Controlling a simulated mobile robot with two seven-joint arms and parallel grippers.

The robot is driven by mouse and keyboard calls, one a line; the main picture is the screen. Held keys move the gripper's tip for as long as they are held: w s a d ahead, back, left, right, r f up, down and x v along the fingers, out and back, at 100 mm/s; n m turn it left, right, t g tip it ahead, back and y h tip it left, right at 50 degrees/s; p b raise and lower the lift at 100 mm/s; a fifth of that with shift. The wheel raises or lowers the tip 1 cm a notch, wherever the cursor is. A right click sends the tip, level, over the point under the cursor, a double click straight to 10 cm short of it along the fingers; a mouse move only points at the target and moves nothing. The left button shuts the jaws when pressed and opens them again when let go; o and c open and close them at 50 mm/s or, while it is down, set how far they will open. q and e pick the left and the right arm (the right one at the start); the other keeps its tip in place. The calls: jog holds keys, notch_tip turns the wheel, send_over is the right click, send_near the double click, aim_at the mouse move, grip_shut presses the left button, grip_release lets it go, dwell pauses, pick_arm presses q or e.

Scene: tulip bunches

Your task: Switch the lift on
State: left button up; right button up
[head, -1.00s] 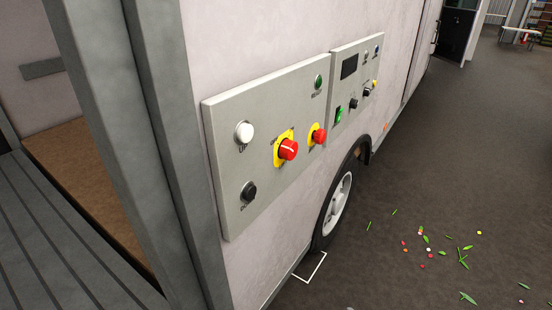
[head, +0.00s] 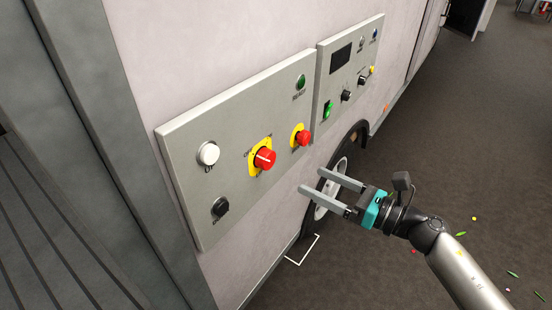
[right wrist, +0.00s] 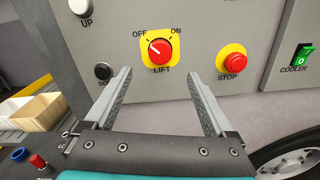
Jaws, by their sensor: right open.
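The lift switch (head: 265,159) is a red rotary knob on a yellow plate, on the grey control panel (head: 240,112) of the vehicle's wall. In the right wrist view the LIFT knob (right wrist: 159,51) sits between OFF at upper left and ON at upper right, its pale mark pointing up-left towards OFF. My right gripper (head: 311,180) is open and empty, in front of the panel to the lower right of the knob in the head view. In the right wrist view its fingers (right wrist: 160,74) stand either side of the knob, apart from it. My left gripper is out of view.
A red STOP button (right wrist: 232,62) is right of the knob. A white UP button (head: 208,153) and a black button (head: 220,207) are left. A green COOLER switch (right wrist: 304,55) is further right. A wheel (head: 330,185) is below; open floor lies right.

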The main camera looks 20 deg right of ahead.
aim_at(271, 160)
jog(key=p+x, duration=0.2)
jog(key=x, duration=0.7)
jog(key=shift+w+a, duration=0.25)
jog(key=shift+w, duration=0.05)
jog(key=shift+w+a, duration=0.45)
jog(key=shift+w, duration=0.15)
jog(key=c, duration=1.4)
